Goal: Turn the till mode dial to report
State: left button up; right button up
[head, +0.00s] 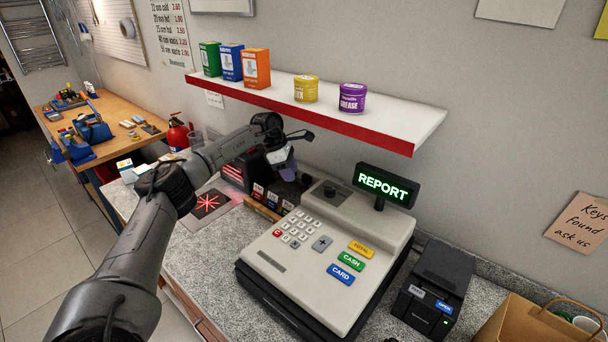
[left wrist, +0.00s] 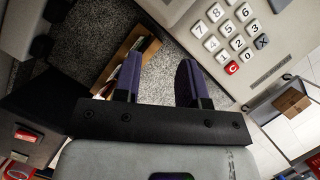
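The till (head: 320,255) stands on the counter. Its raised display (head: 384,187) reads REPORT in green letters. A dark mode dial (head: 330,191) sits on the till's upper back deck; its pointer is too small to read. My left gripper (head: 284,168) is left of the dial and apart from it, with purple fingers pointing down. In the left wrist view, the left gripper (left wrist: 157,78) has its two fingers apart with nothing between them. The till's keypad (left wrist: 232,38) shows at upper right there; the dial is not visible in that view. My right gripper is not in view.
A shelf (head: 310,108) with boxes and tins hangs above the left gripper. A red extinguisher (head: 178,135) stands farther back.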

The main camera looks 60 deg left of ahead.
pick_arm(q)
jog(key=shift+s+a, duration=0.45)
jog(key=shift+s, duration=0.2)
